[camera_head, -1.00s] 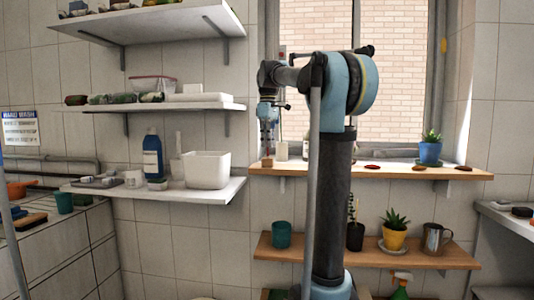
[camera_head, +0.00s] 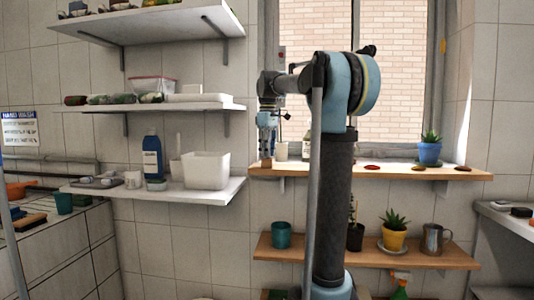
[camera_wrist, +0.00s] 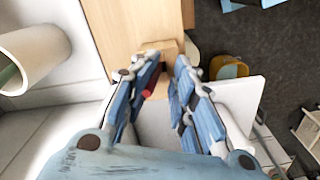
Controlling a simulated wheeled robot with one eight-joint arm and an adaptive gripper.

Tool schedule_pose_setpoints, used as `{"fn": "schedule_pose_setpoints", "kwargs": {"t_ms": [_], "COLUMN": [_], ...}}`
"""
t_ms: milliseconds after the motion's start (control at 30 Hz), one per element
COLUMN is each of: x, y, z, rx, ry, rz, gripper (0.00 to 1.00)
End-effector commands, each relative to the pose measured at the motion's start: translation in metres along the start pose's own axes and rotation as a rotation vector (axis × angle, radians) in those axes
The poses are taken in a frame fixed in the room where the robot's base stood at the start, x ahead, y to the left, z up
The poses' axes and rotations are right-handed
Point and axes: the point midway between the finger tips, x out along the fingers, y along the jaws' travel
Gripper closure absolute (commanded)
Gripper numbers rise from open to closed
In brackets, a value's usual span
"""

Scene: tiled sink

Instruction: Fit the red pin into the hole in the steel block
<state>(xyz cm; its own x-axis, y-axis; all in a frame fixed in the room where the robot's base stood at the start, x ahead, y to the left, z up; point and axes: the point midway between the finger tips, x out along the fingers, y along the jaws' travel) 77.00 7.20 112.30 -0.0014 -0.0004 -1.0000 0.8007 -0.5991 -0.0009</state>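My gripper (camera_head: 267,153) points down over the left end of the wooden window shelf. In the wrist view its two fingers (camera_wrist: 165,62) are spread, with a gap between them. The red pin (camera_wrist: 153,84) shows between the fingers, close to the left one; I cannot tell whether it touches that finger. A small pale wooden block (camera_wrist: 160,48) lies just past the fingertips, and it also shows on the shelf in the head view (camera_head: 266,164). The pin's lower end is not clear. I cannot make out the steel block in either view.
A white cup (camera_head: 281,151) stands on the window shelf (camera_head: 345,171) just right of my gripper; it shows large in the wrist view (camera_wrist: 38,55). Farther right are small flat pieces and a blue plant pot (camera_head: 429,153). A white shelf (camera_head: 215,194) with a bin is at left.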

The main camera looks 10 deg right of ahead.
Motion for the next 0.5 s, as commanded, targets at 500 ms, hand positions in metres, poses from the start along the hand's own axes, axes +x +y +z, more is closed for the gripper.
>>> {"fn": "schedule_pose_setpoints", "kwargs": {"t_ms": [500], "x": [-0.0025], "y": [0.0], "z": [-0.0003], "rx": [0.0], "ry": [0.001], "rz": [0.0], "gripper": [0.75]}}
